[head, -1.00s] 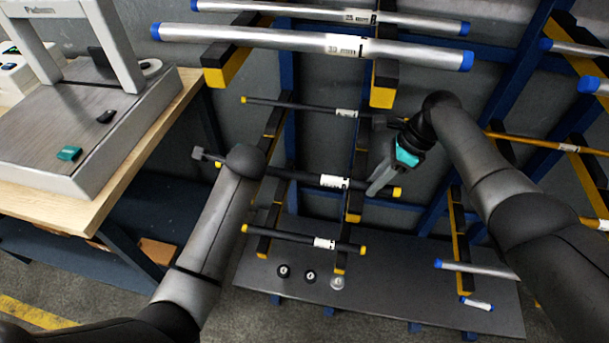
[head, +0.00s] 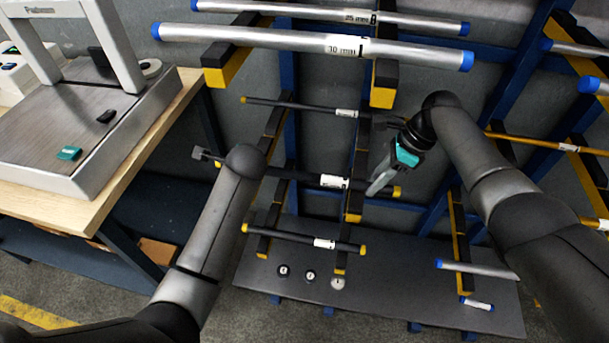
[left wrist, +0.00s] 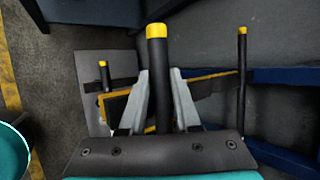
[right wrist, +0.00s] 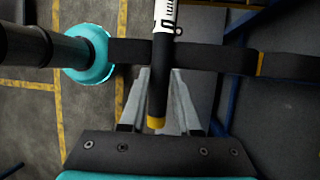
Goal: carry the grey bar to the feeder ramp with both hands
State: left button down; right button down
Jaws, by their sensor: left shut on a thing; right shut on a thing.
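The dark grey bar (head: 300,178) with yellow end caps and a white label runs across the middle of the rack. My left gripper (left wrist: 158,95) is shut around it near its left end, with the yellow cap standing beyond the fingers; in the head view my forearm hides most of this gripper. My right gripper (head: 378,186) is shut on the bar near its right end; in the right wrist view the bar (right wrist: 158,90) shows between the fingers. The bar lies close to the rack arms; I cannot tell whether it touches them. I cannot make out a feeder ramp.
Silver bars with blue caps (head: 310,42) lie on the upper rack arms. A thinner dark bar (head: 300,105) is above the held one and another dark bar (head: 300,238) below. A wooden bench (head: 60,210) with a grey device stands at left.

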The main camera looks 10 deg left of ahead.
pick_arm(q)
jog(key=shift+w+r, duration=0.1)
jog(key=shift+r, duration=0.1)
pick_arm(e)
jog(key=shift+w+r, duration=0.1)
jog(key=shift+r, duration=0.1)
pick_arm(q)
jog(key=shift+r, duration=0.1)
